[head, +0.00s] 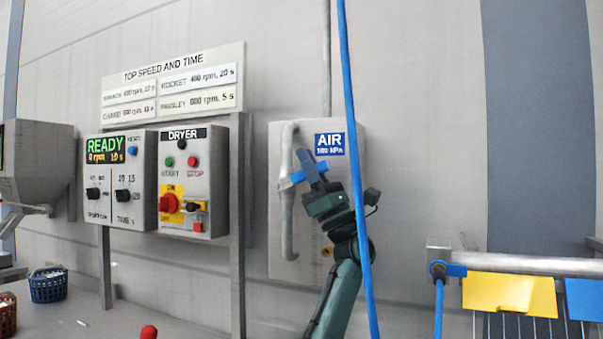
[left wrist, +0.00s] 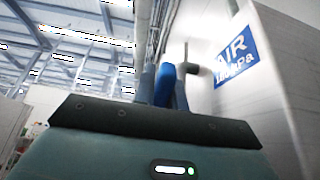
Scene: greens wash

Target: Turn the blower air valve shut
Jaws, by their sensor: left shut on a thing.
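The air valve is on a grey vertical pipe (head: 287,225) in front of a pale panel with a blue AIR sign (head: 329,144). Its blue handle (head: 297,177) reaches from the pipe to the right, roughly crosswise to it and slightly tilted up. My left gripper (head: 309,169) is shut on the handle, just right of the pipe. In the left wrist view the blue handle (left wrist: 165,86) shows at the fingers, which hide part of it. The AIR sign (left wrist: 232,58) is to its right there. My right gripper is not in view.
A blue hose (head: 352,110) hangs in front of my left forearm. The dryer box (head: 193,185) and the READY control box (head: 117,180) stand left of the pipe. A rail (head: 520,263) with yellow and blue flaps is at the lower right.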

